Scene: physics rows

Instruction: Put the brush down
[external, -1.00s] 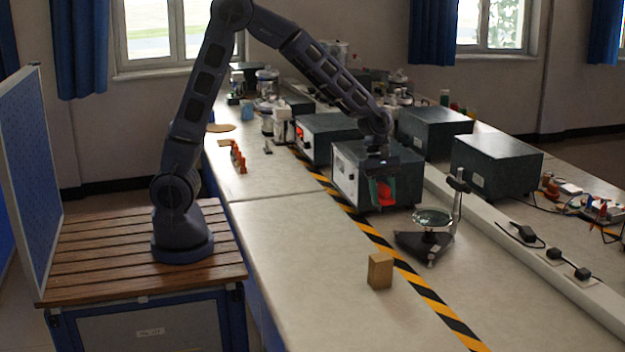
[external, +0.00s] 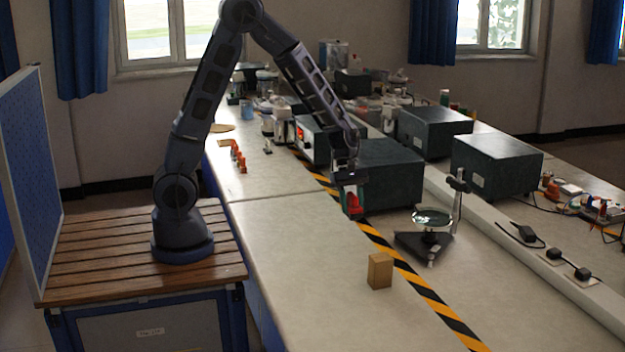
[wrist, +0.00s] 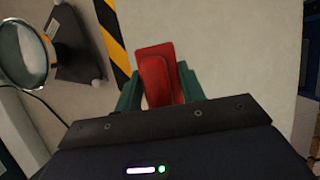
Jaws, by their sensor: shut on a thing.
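My gripper (external: 352,200) is shut on a red brush (external: 353,203), with its green fingers on either side of it. In the external view it hangs over the bench (external: 290,240), close to the yellow-and-black striped tape and in front of a dark box. In the wrist view the brush (wrist: 156,72) sticks out between the two green fingers (wrist: 158,88), above pale bench surface. I cannot tell the gap between the brush and the bench. The brush's rear part is hidden by the gripper.
A wooden block (external: 380,271) stands on the bench at the front. A stand with a round glass (external: 432,218) is to the right of my gripper. Dark boxes (external: 385,175) stand behind. The bench left of the striped tape (external: 412,275) is largely clear.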

